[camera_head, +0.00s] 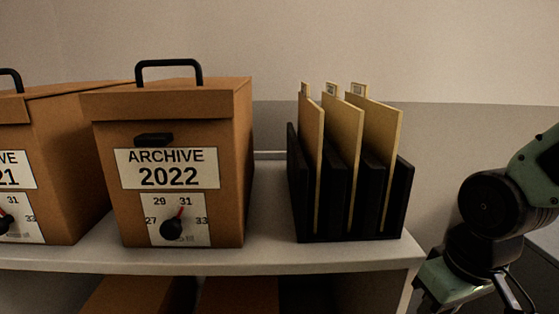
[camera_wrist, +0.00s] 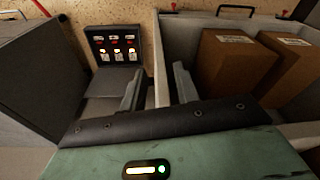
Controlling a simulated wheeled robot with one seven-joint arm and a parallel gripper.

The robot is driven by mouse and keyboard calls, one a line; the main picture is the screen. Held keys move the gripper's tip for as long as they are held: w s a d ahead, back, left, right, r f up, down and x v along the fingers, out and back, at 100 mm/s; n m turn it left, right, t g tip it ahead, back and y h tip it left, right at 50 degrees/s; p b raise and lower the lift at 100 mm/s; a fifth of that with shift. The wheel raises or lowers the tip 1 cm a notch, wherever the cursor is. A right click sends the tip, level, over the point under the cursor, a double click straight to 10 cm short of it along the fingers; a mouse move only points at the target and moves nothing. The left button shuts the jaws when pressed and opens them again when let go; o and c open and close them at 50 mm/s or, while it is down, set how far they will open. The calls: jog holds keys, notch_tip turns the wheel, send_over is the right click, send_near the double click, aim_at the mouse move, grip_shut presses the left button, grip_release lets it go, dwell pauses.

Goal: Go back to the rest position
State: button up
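My gripper (camera_wrist: 157,85) shows at the bottom middle of the wrist view. Its two grey fingers stand well apart, with nothing visible held between them. In the head view only part of my arm shows at the right edge, beside the shelf, and the gripper is out of frame.
A shelf (camera_head: 265,260) holds an ARCHIVE 2022 box (camera_head: 110,225), another brown box (camera_head: 70,150) and a black file rack (camera_head: 404,190) with folders. The wrist view shows a small dark case (camera_wrist: 113,42), a dark panel (camera_wrist: 30,75) and brown cartons (camera_wrist: 232,70) in a pale bin.

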jog(key=s+a+r+n+g, duration=0.15)
jog(key=s+a+n, duration=0.25)
jog(key=s+a, duration=0.55)
notch_tip(320, 180, up, 32)
jog(key=p, duration=3.2)
jog(key=shift+d, duration=0.2)
